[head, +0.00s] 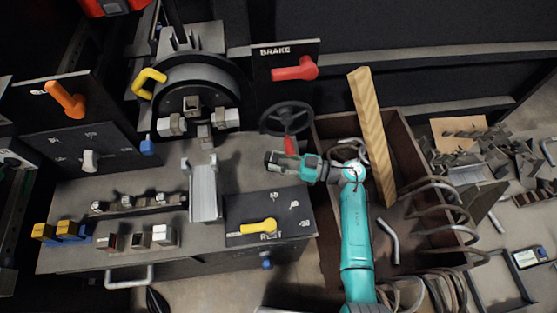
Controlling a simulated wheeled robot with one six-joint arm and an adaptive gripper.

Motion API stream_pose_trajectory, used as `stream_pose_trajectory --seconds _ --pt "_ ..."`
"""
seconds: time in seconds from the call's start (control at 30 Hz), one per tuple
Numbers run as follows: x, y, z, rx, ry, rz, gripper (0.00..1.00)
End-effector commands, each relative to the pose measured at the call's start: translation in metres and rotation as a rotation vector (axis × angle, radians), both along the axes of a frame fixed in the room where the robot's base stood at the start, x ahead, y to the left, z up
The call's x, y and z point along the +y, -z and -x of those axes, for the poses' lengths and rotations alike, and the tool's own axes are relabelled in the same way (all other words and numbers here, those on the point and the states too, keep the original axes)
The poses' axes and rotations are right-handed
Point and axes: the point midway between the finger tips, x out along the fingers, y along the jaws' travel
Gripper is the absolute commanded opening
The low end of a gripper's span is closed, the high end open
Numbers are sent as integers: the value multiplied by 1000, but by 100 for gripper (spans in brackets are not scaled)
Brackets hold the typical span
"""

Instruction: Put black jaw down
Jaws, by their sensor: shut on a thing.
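My gripper (284,162) is at the end of my teal arm, pointing left above the right side of the bench. It is shut on a small dark block, which looks like the black jaw (272,159). The jaw is apart from the bench top as far as I can tell. Several jaws sit in a dark rack (138,204) on the bench. More jaws stand in a row in front of it, including a dark reddish one (110,242) and a grey one (163,236). The chuck (203,89) behind carries several metal jaws.
A black handwheel (287,117) with a red grip (290,146) is close to my gripper. A wooden crate (404,135) with a plank (368,125) lies right.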

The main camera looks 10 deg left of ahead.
Motion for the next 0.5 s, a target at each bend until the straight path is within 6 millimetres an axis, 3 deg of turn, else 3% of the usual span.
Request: stream_pose_trajectory --seconds 0.2,0.23,0.3,0.5 --pt "0 3 0 -1 0 0 0" --pt "0 3 0 -1 0 0 44" --pt "0 3 0 -1 0 0 62" --pt "0 3 0 0 0 0 62"
